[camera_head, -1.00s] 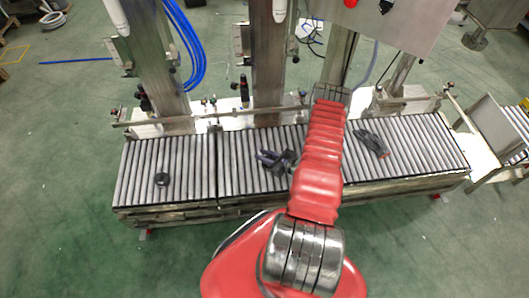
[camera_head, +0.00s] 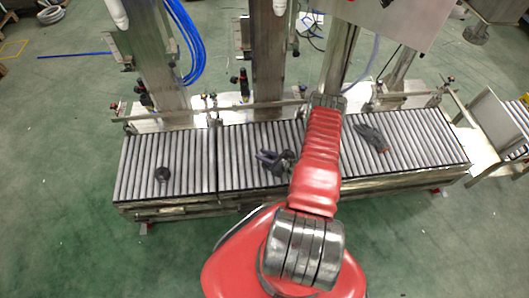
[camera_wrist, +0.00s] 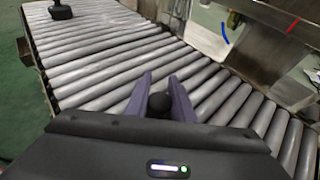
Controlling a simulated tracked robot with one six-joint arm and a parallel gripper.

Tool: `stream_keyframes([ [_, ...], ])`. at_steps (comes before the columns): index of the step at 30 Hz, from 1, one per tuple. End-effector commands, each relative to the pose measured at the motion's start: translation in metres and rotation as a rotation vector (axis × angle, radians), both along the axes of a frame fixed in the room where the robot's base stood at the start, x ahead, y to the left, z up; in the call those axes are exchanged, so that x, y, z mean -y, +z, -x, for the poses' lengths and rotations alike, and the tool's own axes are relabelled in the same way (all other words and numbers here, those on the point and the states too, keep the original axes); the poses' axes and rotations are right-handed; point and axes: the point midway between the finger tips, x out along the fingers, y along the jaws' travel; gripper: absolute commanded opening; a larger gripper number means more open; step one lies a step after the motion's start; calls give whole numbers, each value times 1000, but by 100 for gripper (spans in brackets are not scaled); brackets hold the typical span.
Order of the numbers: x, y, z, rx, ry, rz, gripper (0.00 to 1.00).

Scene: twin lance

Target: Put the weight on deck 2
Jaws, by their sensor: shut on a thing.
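My gripper (camera_head: 268,160) is above the middle roller section in the head view, left of my red arm. In the wrist view my gripper's purple fingers (camera_wrist: 160,100) are shut on a black round-topped thing (camera_wrist: 159,105), which looks like the weight's knob. The rest of it is hidden below. Another small black weight-like thing (camera_head: 162,174) stands on the left roller deck (camera_head: 137,178). It also shows at the top left of the wrist view (camera_wrist: 60,11). I see no deck numbers.
The roller deck right of the divider (camera_head: 235,165) has bare rollers around my gripper. A dark tool-like thing (camera_head: 372,137) lies on the right rollers. Steel columns (camera_head: 268,60) and a rail (camera_head: 240,107) stand along the back edge.

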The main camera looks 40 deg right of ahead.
Motion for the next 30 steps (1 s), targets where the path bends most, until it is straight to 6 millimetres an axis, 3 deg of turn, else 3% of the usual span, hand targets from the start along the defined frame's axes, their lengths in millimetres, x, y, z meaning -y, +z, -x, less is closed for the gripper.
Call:
stream_keyframes([
  [5, 1, -10, -1, 3, 1, 1, 0],
  [17, 0, -12, -1, 3, 0, 0, 0],
  [18, 0, -13, 0, 0, 1, 0, 24],
  [25, 0, -13, 0, 0, 0, 0, 40],
  [30, 0, -13, 0, 0, 0, 0, 40],
])
